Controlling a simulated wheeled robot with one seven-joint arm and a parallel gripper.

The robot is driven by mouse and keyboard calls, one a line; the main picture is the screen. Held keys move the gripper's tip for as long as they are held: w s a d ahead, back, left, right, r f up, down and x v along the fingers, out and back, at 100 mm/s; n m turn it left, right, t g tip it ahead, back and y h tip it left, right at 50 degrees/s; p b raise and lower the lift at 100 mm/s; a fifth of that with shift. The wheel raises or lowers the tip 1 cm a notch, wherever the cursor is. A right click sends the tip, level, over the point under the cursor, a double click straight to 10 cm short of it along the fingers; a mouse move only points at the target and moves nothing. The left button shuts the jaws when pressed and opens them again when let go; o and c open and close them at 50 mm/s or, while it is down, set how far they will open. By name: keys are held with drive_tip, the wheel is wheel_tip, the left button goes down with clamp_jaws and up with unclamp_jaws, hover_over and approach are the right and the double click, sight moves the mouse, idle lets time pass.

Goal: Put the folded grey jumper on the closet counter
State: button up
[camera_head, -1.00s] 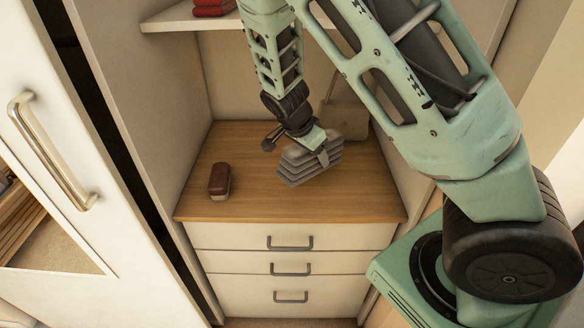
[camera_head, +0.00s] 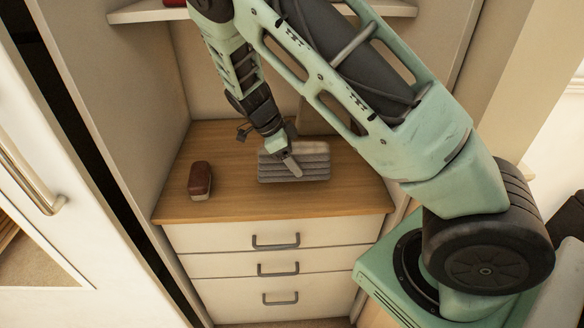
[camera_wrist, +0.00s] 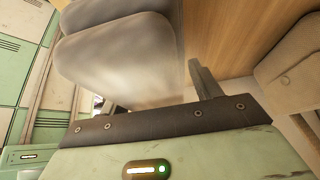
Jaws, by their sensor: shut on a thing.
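The folded grey jumper (camera_head: 308,168) is a layered grey block at the closet counter (camera_head: 235,206), a wooden top above white drawers. My gripper (camera_head: 290,160) is shut on the jumper, with one finger showing across its near side. In the wrist view the jumper (camera_wrist: 120,60) fills the upper left, blurred and close, beside my gripper's finger (camera_wrist: 205,80). The jumper looks level and very low over the counter; I cannot tell whether it touches the wood.
A dark red-brown object (camera_head: 200,181) with a pale base stands on the counter's left. A beige thing (camera_head: 318,121) stands at the back, partly hidden by my arm. A shelf (camera_head: 150,13) is above. Bare wood lies between the red-brown object and the jumper.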

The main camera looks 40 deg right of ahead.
drive_tip(key=shift+f, duration=1.85)
drive_tip(key=shift+f, duration=0.15)
drive_tip(key=o, duration=1.3)
